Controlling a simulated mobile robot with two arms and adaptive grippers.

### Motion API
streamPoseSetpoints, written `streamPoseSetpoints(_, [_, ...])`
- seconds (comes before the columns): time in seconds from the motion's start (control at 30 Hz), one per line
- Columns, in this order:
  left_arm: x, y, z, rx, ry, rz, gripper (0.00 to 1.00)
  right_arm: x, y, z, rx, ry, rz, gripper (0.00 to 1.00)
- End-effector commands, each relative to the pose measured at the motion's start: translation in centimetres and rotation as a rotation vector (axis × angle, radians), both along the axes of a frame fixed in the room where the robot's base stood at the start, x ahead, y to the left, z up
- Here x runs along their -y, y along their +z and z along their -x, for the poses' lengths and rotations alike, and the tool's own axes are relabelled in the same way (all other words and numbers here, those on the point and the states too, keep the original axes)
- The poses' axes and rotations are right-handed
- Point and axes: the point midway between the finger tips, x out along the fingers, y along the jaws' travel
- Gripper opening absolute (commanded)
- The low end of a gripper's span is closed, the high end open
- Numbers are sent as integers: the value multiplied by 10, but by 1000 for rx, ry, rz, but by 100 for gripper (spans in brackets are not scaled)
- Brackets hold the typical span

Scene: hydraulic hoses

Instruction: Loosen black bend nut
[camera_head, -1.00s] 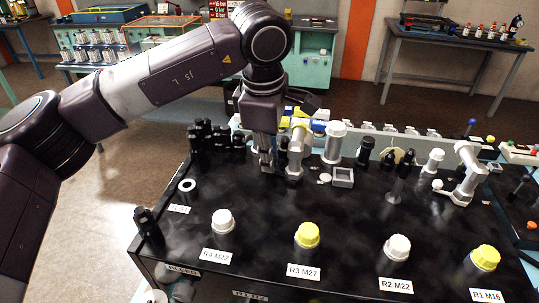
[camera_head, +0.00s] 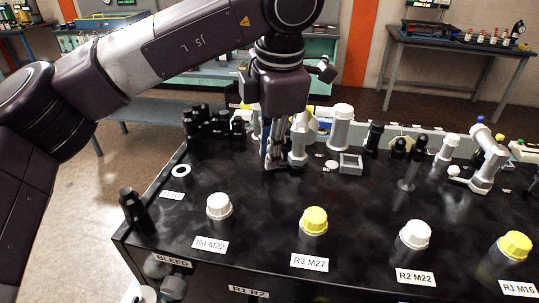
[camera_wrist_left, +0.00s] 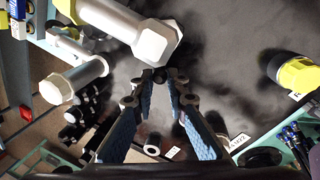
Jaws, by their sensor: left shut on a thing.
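My left gripper (camera_head: 276,160) points down at the back middle of the black bench top, just left of a white-grey bend fitting (camera_head: 299,148). In the left wrist view its blue-padded fingers (camera_wrist_left: 157,76) come together at the tips, beside the hexagonal end of a light fitting (camera_wrist_left: 155,43). They are shut on a small dark part there, which I take to be the black bend nut; the tips hide most of it. My right gripper is in neither view.
Black fittings (camera_head: 215,124) stand close on the left. A white post (camera_head: 341,128), a small grey tray (camera_head: 350,164) and another bend (camera_head: 485,160) stand to the right. Capped ports, including the yellow R3 cap (camera_head: 314,220), line the front. The bench between is mostly clear.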

Motion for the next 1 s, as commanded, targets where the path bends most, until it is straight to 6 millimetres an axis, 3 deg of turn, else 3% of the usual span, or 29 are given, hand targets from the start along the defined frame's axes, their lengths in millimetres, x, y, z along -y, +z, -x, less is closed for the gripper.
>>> streamPoseSetpoints(0.33, [3, 0, 8, 2, 162, 2, 0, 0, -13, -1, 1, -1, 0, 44])
streamPoseSetpoints(0.9, [3, 1, 9, 1, 195, 1, 0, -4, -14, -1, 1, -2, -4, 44])
streamPoseSetpoints(0.93, [3, 1, 9, 1, 195, 1, 16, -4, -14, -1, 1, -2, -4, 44])
streamPoseSetpoints(1.0, [3, 1, 9, 0, 194, 1, 24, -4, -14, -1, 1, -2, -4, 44])
